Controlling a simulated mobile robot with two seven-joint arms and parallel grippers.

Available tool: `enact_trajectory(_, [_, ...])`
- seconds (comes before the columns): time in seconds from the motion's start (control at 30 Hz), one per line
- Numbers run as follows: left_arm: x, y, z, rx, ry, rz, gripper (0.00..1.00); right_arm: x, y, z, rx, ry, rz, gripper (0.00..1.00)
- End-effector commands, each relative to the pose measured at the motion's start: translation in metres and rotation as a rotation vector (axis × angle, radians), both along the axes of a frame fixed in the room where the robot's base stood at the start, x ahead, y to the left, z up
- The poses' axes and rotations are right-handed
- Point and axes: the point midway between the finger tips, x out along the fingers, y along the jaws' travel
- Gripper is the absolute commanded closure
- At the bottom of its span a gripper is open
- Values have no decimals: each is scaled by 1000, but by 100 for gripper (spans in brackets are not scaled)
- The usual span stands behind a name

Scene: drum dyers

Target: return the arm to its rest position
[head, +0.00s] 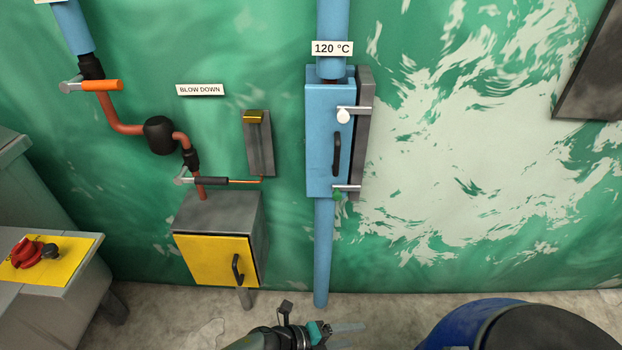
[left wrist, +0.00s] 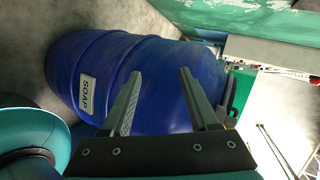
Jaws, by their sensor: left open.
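My left gripper (head: 345,336) shows at the bottom middle of the head view, low over the floor and in front of the wall. In the left wrist view its two fingers (left wrist: 160,95) are apart with nothing between them. Behind the fingers is a blue drum (left wrist: 95,55) with a SOAP label. I cannot tell that the fingers touch it. My right gripper is not in either view.
A blue pipe with a blue box (head: 320,130) stands on the green wall under a 120 °C sign. A yellow-fronted cabinet (head: 210,258) is at left, below red piping. A grey machine (head: 50,310) is far left. A blue drum (head: 445,325) stands bottom right.

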Motion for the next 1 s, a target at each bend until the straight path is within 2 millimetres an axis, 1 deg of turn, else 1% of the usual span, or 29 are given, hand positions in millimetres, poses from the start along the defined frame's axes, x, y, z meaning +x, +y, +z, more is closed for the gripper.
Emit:
enact_trajectory(0.03, [-4, 17, -20, -32, 118, 191, 39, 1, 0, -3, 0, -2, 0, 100])
enact_trajectory(0.07, [-6, 29, -31, -50, 188, 311, 39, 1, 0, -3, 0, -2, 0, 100])
enact_trajectory(0.1, [-11, 48, -47, -69, 284, 469, 39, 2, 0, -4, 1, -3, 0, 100])
enact_trajectory(0.13, [-17, 64, -61, -81, 356, 588, 39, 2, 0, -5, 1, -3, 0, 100])
enact_trajectory(0.17, [-25, 80, -74, -90, 430, 707, 39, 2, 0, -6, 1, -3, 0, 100])
enact_trajectory(0.2, [-39, 102, -92, -100, 522, 853, 39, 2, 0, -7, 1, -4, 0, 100])
enact_trajectory(0.27, [-64, 132, -116, -109, 646, 1051, 39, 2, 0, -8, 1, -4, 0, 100])
enact_trajectory(0.3, [-83, 151, -130, -111, 723, 1175, 39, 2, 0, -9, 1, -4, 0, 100])
enact_trajectory(0.37, [-116, 177, -150, -110, 834, 1349, 39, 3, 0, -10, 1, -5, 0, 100])
enact_trajectory(0.4, [-140, 193, -161, -107, 902, 1460, 39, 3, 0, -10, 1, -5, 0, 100])
enact_trajectory(0.47, [-175, 214, -175, -103, 997, 1617, 39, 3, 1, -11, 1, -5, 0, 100])
enact_trajectory(0.5, [-199, 226, -183, -99, 1055, 1712, 39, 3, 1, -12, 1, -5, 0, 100])
enact_trajectory(0.6, [-251, 249, -194, -88, 1171, 1913, 39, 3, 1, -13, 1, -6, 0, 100])
enact_trajectory(0.7, [-289, 262, -200, -79, 1249, 2053, 39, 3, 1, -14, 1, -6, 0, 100])
enact_trajectory(0.73, [-296, 264, -200, -78, 1266, 2083, 39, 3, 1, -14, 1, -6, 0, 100])
enact_trajectory(0.8, [-310, 268, -201, -75, 1291, 2131, 39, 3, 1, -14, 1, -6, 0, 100])
enact_trajectory(0.83, [-313, 269, -201, -73, 1299, 2143, 39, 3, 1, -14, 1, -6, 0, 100])
enact_trajectory(1.0, [-315, 270, -202, -73, 1304, 2152, 39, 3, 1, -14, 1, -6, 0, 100])
